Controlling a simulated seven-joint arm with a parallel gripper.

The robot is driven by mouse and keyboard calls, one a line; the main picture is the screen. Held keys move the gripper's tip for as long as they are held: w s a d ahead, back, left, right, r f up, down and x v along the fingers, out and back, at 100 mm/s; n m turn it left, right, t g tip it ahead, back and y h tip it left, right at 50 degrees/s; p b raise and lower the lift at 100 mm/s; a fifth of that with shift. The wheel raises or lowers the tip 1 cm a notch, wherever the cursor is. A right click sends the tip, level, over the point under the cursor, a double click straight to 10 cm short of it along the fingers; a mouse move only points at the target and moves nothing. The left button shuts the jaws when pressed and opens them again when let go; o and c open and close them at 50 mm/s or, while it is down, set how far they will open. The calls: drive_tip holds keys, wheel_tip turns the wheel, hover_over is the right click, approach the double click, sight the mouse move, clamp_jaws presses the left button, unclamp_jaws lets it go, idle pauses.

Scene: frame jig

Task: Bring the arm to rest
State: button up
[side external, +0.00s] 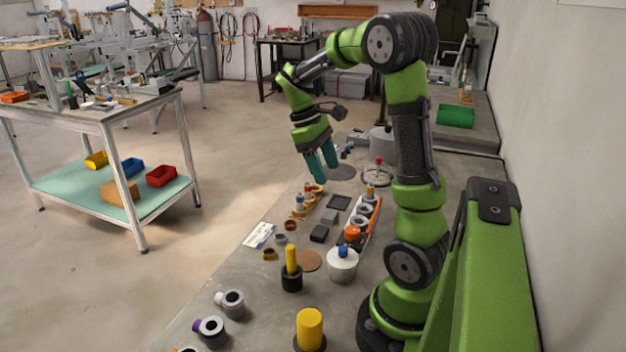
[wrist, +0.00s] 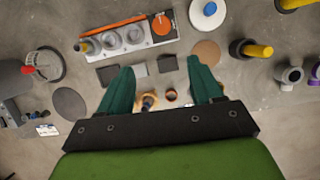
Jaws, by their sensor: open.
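My gripper (side external: 322,169) has teal fingers and hangs over the far part of the bench, above and beyond the small parts. In the wrist view my gripper (wrist: 160,86) has its two fingers wide apart with nothing held between them. A frame jig (side external: 362,219) with an orange edge and several grey round seats stands on the bench between the gripper and my base. It also shows in the wrist view (wrist: 126,37), with an orange disc at its right end. A wooden stand (side external: 303,205) with small coloured pieces sits below the gripper, apart from it.
A white round pot (side external: 342,263) with a blue knob, a black holder with a yellow peg (side external: 291,265) and a yellow cylinder (side external: 309,328) stand nearer the camera. A grey block (side external: 329,217) and dark blocks lie mid-bench. A white card (side external: 259,235) lies by the left edge.

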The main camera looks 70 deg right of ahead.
drive_tip(key=a+r+m+t, duration=0.1)
drive_tip(key=a+r+t, duration=0.1)
drive_tip(key=a, duration=0.6)
drive_tip(key=a+r+m+t+y, duration=0.1)
drive_tip(key=a+t, duration=0.4)
drive_tip(key=a, duration=0.3)
drive_tip(key=a+r+m+t+y, duration=0.1)
drive_tip(key=a+t, duration=0.3)
drive_tip(key=a, duration=0.5)
drive_tip(key=shift+r, duration=0.8)
